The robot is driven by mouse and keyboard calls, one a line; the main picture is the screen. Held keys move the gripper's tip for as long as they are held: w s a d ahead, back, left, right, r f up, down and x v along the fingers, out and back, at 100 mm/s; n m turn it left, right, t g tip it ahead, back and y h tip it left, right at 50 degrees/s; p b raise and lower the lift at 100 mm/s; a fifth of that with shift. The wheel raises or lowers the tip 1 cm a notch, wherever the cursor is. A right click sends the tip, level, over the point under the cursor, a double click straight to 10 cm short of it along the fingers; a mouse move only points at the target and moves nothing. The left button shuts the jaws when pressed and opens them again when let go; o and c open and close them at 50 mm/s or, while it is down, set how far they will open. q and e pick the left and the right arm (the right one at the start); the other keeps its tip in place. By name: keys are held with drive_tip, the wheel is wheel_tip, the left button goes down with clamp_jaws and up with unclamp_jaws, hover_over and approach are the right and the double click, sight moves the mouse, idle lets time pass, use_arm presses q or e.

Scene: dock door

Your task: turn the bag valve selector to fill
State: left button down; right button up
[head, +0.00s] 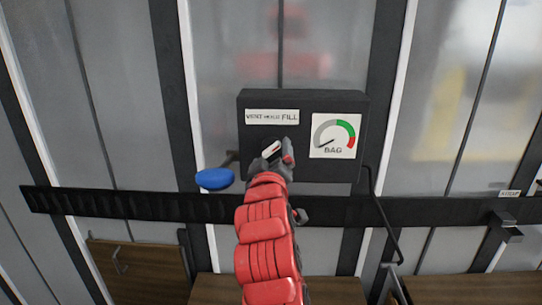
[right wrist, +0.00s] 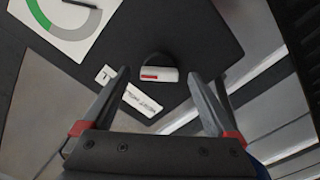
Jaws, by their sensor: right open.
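The black control box (head: 303,170) carries a label strip (head: 272,116) reading VENT, HOLD, FILL and a BAG gauge (head: 336,136). The gauge needle points to the lower left, in the grey part. The selector (right wrist: 158,73), a dark round knob with a white bar and a red mark, shows in the right wrist view just ahead of the fingers. In the head view my right gripper (head: 272,156) hides most of it. My right gripper (right wrist: 158,78) is open, its fingers to either side of the knob, with no clear contact. Which label the selector points at is unclear. My left gripper is out of view.
A blue round knob (head: 214,179) sticks out at the box's lower left. A dark rail (head: 108,204) crosses the door below the box. A black bent tube (head: 384,217) hangs at the box's right. Wooden crates (head: 138,272) stand below.

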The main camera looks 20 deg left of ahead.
drive_tip(key=b+v, duration=0.5)
drive_tip(key=v, duration=1.2)
drive_tip(key=shift+r, duration=0.1)
